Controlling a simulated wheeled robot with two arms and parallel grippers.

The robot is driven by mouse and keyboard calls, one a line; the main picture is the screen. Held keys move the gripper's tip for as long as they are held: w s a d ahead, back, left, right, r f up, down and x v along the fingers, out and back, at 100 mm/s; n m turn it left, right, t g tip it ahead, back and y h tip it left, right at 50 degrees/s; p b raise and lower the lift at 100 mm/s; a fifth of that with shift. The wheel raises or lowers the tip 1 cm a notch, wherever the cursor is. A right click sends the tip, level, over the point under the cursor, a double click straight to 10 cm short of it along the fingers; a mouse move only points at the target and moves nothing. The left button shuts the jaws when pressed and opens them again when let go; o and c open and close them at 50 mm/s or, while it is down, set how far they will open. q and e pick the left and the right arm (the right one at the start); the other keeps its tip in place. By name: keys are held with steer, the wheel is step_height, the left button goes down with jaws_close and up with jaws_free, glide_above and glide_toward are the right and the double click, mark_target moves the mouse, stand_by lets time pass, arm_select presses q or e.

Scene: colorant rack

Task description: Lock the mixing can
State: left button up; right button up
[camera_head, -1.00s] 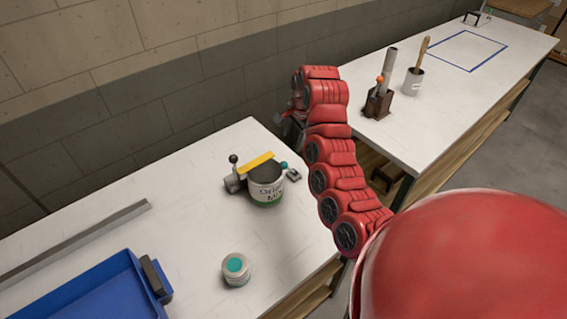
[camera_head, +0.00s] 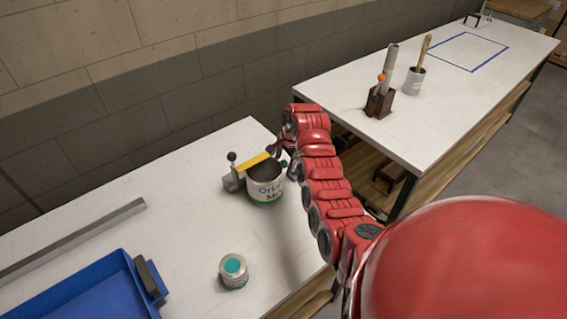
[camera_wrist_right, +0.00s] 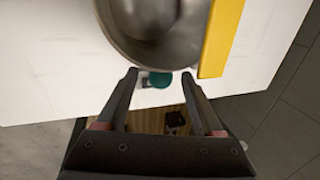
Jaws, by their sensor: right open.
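The mixing can (camera_head: 265,190), white with a green base and dark lettering, stands upright in a grey holder on the near table. A yellow bar (camera_head: 253,162) lies across its rim, and a black-knobbed lever (camera_head: 231,157) stands on its left. A teal knob (camera_head: 284,163) is at its right side, partly hidden by my arm. My right gripper (camera_wrist_right: 160,74) is open. In the right wrist view its fingertips are at the can's rim (camera_wrist_right: 112,42), with the teal knob (camera_wrist_right: 160,80) appearing between them; contact cannot be told. My left gripper is not in view.
A small container with a teal lid (camera_head: 233,268) stands in front of the can. A blue tray (camera_head: 85,290) and a grey metal bar (camera_head: 75,240) lie to the left. The far table holds a brown stand (camera_head: 379,102) and a cup with a stick (camera_head: 413,80).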

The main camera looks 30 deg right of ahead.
steer(key=shift+x, duration=1.1)
jaws_close()
stand_by(0.8)
